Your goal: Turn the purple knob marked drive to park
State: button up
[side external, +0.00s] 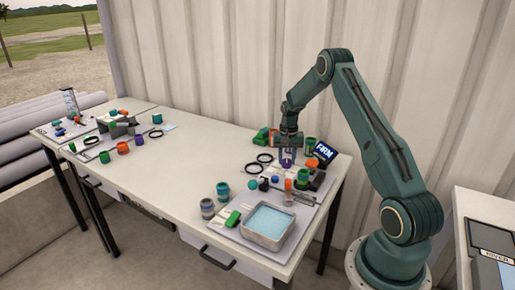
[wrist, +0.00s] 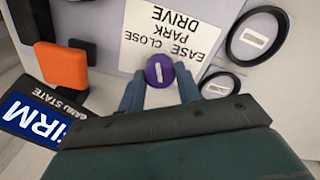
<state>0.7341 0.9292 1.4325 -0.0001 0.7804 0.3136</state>
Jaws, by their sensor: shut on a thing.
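The purple knob (wrist: 160,71) is round, with a pale bar across its top that runs nearly up and down in the wrist view. It sits just below a white label (wrist: 172,30) that reads, upside down, DRIVE, PARK and EASE CLOSE. My gripper (wrist: 160,88) has one blue finger on each side of the knob and is shut on it. In the side view, my gripper (side external: 287,163) points down at the right part of the table, and the knob is hard to make out there.
Two black rings (wrist: 258,36) lie right of the label. An orange block (wrist: 62,65) and a dark FIRM sign (wrist: 40,118) stand at left. In the side view, a tray of blue liquid (side external: 268,222) and several coloured jars are near my gripper. The table's middle (side external: 180,165) is fairly clear.

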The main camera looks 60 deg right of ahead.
aim_at(287, 160)
jog(key=m, duration=0.4)
jog(key=shift+m, duration=0.4)
jog(key=o, duration=1)
jog(key=shift+c, duration=0.2)
jog(key=shift+r, duration=0.15)
notch_tip(287, 160, up, 14)
jog(key=shift+f, duration=0.2)
